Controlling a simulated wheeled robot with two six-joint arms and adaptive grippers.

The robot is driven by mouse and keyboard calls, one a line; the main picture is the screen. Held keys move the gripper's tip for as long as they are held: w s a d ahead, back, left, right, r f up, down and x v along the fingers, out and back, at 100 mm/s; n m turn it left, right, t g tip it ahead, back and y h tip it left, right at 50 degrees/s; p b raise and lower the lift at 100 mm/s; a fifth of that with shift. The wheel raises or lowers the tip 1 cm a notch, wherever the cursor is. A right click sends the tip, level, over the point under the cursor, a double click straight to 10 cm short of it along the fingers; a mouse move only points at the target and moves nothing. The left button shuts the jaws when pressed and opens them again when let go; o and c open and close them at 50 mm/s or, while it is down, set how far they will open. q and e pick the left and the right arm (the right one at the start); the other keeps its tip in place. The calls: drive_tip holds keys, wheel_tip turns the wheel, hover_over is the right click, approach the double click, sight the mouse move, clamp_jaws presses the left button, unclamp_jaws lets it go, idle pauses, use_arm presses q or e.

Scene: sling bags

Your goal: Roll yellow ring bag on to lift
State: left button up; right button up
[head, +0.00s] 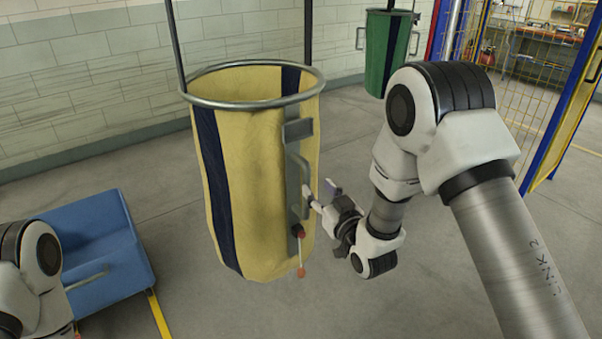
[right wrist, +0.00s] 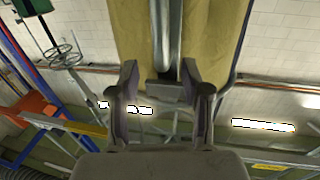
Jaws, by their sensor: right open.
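The yellow ring bag (head: 258,170), with dark blue stripes, hangs upright from a grey metal ring (head: 215,102) held by two dark vertical bars. A grey metal plate with a handle (head: 290,155) runs down its right side, with a red-tipped lever near the bottom. My right gripper (head: 320,193) is open at the lower part of this handle. In the right wrist view my open fingers (right wrist: 160,88) stand either side of the handle's grey bar, with the yellow cloth (right wrist: 205,40) behind; contact cannot be told. My left arm shows at the left edge, its gripper out of view. I cannot identify the lift.
A blue box-like unit (head: 100,240) stands on the floor at the left, beside a yellow floor line (head: 158,315). A green bag (head: 385,50) hangs at the back. A blue-and-yellow mesh fence (head: 530,85) stands at the right. The floor between is clear.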

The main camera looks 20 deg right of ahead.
sight(307, 177)
drive_tip(key=w, duration=0.2)
drive_tip(key=w+p, duration=0.1)
drive_tip(key=w, duration=0.1)
drive_tip(key=shift+a+f, duration=0.1)
drive_tip(key=shift+f, duration=0.15)
drive_tip(key=shift+w+a+r+p, duration=0.5)
drive_tip(key=shift+w+a, duration=0.1)
drive_tip(key=shift+w, duration=0.2)
drive_tip(key=shift+w+f, duration=0.1)
drive_tip(key=shift+w, duration=0.2)
drive_tip(key=shift+w+d+f, duration=0.2)
drive_tip(key=shift+w+f, duration=0.15)
drive_tip(key=shift+w, duration=0.1)
drive_tip(key=shift+c, duration=0.3)
drive_tip(key=shift+s+a+r, duration=0.1)
clamp_jaws()
